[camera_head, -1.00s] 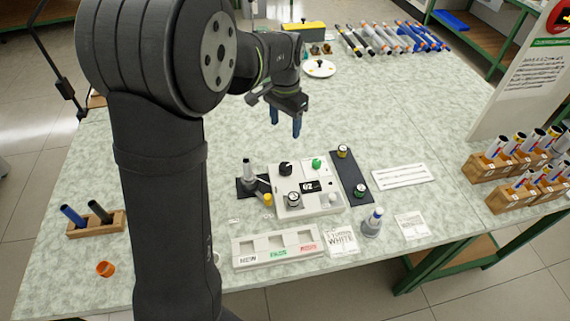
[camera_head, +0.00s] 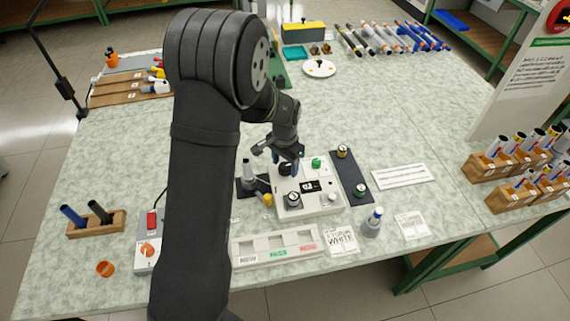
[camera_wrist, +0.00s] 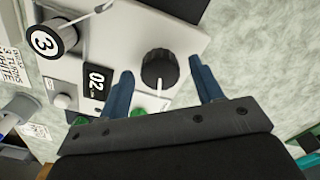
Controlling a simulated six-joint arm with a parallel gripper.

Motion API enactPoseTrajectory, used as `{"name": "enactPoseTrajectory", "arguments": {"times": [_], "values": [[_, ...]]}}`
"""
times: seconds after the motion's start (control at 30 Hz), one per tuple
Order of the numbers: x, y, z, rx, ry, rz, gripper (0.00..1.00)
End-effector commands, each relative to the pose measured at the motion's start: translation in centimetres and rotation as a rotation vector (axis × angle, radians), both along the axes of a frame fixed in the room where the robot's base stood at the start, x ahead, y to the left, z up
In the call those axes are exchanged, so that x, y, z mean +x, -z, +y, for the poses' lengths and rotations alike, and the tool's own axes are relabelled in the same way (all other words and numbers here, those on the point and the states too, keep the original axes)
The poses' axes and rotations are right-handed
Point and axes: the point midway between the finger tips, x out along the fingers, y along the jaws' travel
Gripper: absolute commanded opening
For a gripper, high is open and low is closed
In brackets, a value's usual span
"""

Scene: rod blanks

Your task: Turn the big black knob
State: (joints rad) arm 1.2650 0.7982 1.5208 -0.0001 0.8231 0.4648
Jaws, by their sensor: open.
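The big black knob (camera_wrist: 160,68) has a white pointer line and sits on a white panel box (camera_wrist: 135,25). In the head view the knob (camera_head: 284,169) is partly hidden by my gripper (camera_head: 287,160), which has come down over the panel's back left part. In the wrist view my gripper (camera_wrist: 162,76) is open, with one blue finger on each side of the knob. Gaps show between the fingers and the knob, and nothing is held. A small display (camera_wrist: 95,80) reading 02 is beside it.
A dark strip with two knobs (camera_head: 352,178) stands to the right. A labelled tray (camera_head: 277,247) lies in front.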

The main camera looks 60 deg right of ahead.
Motion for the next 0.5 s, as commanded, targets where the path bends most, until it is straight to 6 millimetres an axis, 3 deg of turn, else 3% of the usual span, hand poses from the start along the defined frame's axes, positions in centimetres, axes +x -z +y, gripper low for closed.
{"name": "enactPoseTrajectory", "arguments": {"times": [0.33, 0.5], "values": [[0.01, 0.49, -0.01, -0.001, 0.0, 0.0, 0.6], [0.01, 0.48, -0.01, -0.001, 0.0, 0.0, 0.28]]}}
